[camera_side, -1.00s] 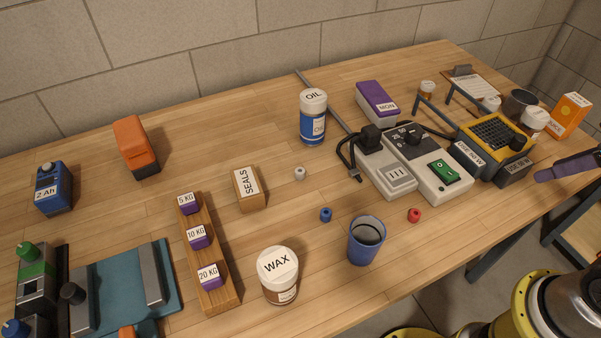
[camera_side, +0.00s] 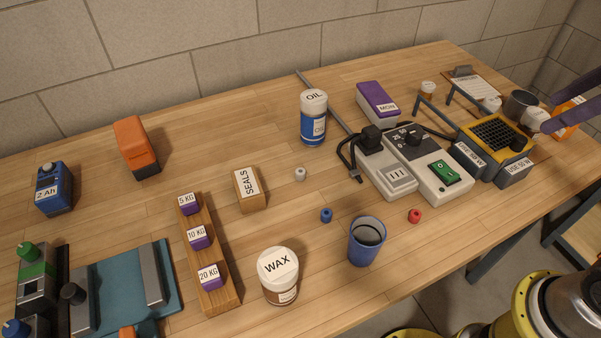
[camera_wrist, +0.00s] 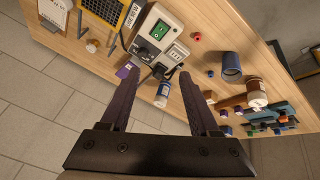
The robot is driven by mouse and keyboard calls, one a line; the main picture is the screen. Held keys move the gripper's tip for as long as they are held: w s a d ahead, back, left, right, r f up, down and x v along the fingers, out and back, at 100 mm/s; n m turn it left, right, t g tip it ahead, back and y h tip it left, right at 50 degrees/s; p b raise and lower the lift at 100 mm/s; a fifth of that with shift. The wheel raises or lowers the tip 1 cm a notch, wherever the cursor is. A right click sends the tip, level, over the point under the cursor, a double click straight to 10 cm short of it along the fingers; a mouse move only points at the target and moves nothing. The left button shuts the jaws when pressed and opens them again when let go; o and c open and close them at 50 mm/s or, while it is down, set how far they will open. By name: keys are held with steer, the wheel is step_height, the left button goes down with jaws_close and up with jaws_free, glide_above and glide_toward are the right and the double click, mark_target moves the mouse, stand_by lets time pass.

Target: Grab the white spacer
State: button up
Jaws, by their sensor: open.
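The white spacer (camera_side: 300,174) is a small pale ring-like piece standing on the wooden table in the side view, between the oil can (camera_side: 313,118) and the blue spacer (camera_side: 326,215). I cannot make it out in the wrist view, where my right-hand finger may cover it. My gripper (camera_side: 549,112) is at the far right edge of the side view, well away from the white spacer. In the wrist view my gripper (camera_wrist: 158,73) is open, with its two dark fingers apart and nothing between them but the view of the table.
A red spacer (camera_side: 414,216) and a blue cup (camera_side: 366,241) stand nearer the front. Bare wood surrounds the white spacer.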

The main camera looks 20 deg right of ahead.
steer(key=w+a+r+n, duration=0.2)
steer(key=w+r+n, duration=0.15)
steer(key=w, duration=0.25)
steer(key=n+g, duration=0.6)
steer(key=n, duration=0.4)
glide_above(300, 171)
step_height(300, 171, down, 18)
steer(key=f, duration=0.1)
steer(key=shift+m, duration=0.25)
step_height(300, 171, down, 12)
steer(key=shift+f, duration=0.15)
